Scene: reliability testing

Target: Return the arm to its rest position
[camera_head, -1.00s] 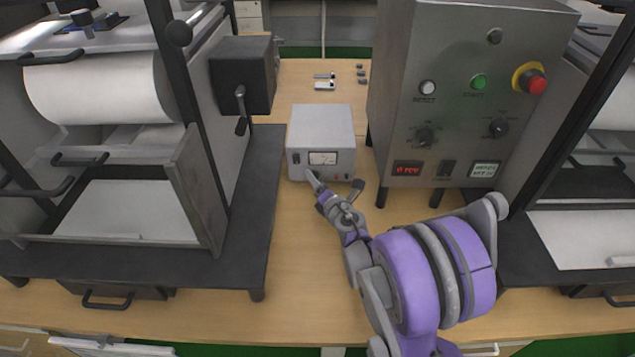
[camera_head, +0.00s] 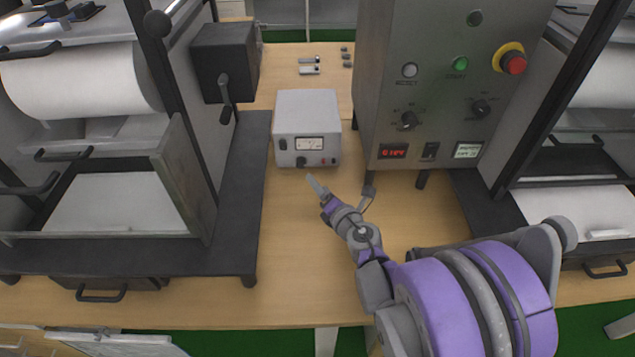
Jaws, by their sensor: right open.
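My right arm (camera_head: 470,290), purple and grey, comes in from the lower right and reaches over the front of the wooden bench. My right gripper (camera_head: 342,190) is open and empty, with its fingers spread apart. It is in front of a small white meter box (camera_head: 307,125) with a dial and knobs, and a gap shows between them. My left gripper is not in view.
A grey control cabinet (camera_head: 440,90) with buttons and a red stop knob stands on legs right of the meter box. Black-framed roll machines (camera_head: 238,215) stand at left and right.

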